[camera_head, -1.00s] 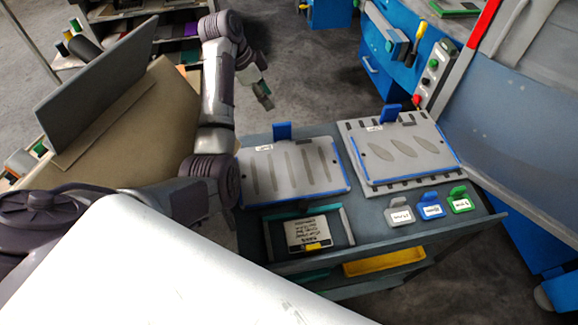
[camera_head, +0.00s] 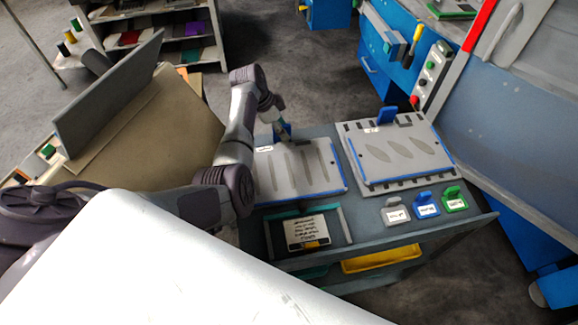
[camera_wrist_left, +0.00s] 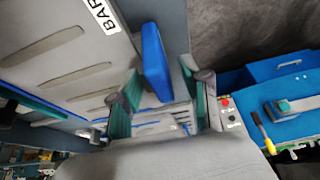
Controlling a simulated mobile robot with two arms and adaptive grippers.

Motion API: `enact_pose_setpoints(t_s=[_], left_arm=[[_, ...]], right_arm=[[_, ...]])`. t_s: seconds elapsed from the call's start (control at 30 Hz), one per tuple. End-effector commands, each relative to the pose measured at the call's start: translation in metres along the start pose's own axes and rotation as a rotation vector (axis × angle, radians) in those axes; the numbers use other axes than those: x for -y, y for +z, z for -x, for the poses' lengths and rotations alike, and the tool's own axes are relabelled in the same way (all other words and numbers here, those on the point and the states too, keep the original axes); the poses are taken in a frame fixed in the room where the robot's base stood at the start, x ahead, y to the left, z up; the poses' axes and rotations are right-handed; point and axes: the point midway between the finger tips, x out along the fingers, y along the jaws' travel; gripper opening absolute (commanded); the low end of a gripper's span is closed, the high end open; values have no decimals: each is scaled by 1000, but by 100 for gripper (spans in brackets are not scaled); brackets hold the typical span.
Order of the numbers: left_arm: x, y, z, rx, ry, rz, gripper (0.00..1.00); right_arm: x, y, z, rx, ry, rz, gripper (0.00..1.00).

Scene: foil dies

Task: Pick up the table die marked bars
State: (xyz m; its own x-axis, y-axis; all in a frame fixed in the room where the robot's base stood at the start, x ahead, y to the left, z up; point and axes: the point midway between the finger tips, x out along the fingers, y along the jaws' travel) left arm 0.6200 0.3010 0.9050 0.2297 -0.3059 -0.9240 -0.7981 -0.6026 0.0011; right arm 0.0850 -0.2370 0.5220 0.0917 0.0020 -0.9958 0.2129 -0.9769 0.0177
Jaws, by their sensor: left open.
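The bars die (camera_head: 300,170) is a flat grey plate with several long slots, lying on the left of the cart top. Its white label (camera_wrist_left: 103,14) partly reads "BAR" in the left wrist view. A blue upright tab (camera_wrist_left: 155,62) stands at the die's far edge. My left gripper (camera_head: 281,121) is over that far edge, pointing down at the tab. In the left wrist view, my left gripper (camera_wrist_left: 161,80) is open, with its green-padded fingers on either side of the tab. I cannot tell whether they touch it. My right gripper is out of view.
A second die (camera_head: 395,154) with leaf-shaped slots and a blue tab lies to the right. Grey, blue and green labelled clips (camera_head: 426,204) stand in front of it. A card (camera_head: 308,232) lies in a front recess. A blue machine (camera_head: 497,110) borders the right.

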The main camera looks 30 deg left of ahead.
Motion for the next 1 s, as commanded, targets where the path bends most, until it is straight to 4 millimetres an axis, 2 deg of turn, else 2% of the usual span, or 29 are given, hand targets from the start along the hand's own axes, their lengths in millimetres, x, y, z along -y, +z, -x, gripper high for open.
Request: enact_pose_setpoints(t_s=[0.2, 0.4, 0.5, 1.0], left_arm=[[0, 0, -1, 0, -2, 0, 47], [0, 0, -1, 0, -1, 0, 14], [0, 0, -1, 0, -1, 0, 0], [1, -1, 1, -3, -3, 0, 0]], right_arm=[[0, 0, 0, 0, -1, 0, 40], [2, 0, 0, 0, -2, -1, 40], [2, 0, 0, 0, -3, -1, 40], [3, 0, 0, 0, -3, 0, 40]])
